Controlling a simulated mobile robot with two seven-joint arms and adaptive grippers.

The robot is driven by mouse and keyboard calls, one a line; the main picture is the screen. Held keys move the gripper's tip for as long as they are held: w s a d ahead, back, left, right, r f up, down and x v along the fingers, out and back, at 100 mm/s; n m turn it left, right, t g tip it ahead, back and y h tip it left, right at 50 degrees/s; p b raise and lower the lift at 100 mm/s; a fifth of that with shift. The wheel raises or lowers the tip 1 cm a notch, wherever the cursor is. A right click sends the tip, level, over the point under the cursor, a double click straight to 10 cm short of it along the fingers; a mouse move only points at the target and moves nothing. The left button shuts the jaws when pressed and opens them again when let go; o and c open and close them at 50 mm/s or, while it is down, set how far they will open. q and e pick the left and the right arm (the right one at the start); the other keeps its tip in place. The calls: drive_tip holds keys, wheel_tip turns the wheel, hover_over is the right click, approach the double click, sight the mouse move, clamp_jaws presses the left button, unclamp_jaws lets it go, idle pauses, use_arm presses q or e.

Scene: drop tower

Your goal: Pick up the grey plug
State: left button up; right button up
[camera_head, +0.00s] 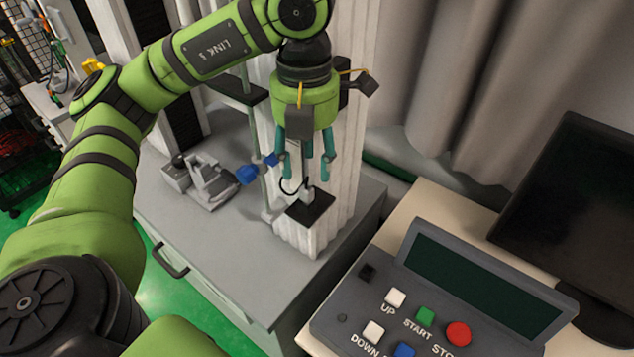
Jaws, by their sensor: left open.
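The small grey plug (308,196) sits upright on a black square plate (313,210) at the front of the white ribbed column. My left gripper (308,177) comes down from above, its teal fingers spread apart and empty. The fingertips are just above the plug, one to each side of it in the picture. Whether they reach down around the plug cannot be told. A dark cable curves near the left finger. My right gripper is not in view.
A grey clamp-like device (205,182) with a blue part (247,174) stands on the grey cabinet top (215,235), left of the column. A control box (430,315) with buttons and a dark monitor (565,215) are at right. The cabinet's front top is clear.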

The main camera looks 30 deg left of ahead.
sight(307, 188)
use_arm(q)
drive_tip(key=shift+s+f, duration=0.3)
drive_tip(key=shift+f, duration=0.25)
drive_tip(key=shift+s+f, duration=0.3)
drive_tip(key=shift+f, duration=0.25)
drive_tip(key=f, duration=0.3)
drive_tip(key=shift+w+f+p, duration=0.25)
drive_tip(key=shift+f+p, duration=0.05)
drive_tip(key=shift+f, duration=0.1)
drive_tip(key=shift+d, duration=0.1)
drive_tip(key=c, duration=0.8)
drive_tip(key=shift+c, duration=0.7)
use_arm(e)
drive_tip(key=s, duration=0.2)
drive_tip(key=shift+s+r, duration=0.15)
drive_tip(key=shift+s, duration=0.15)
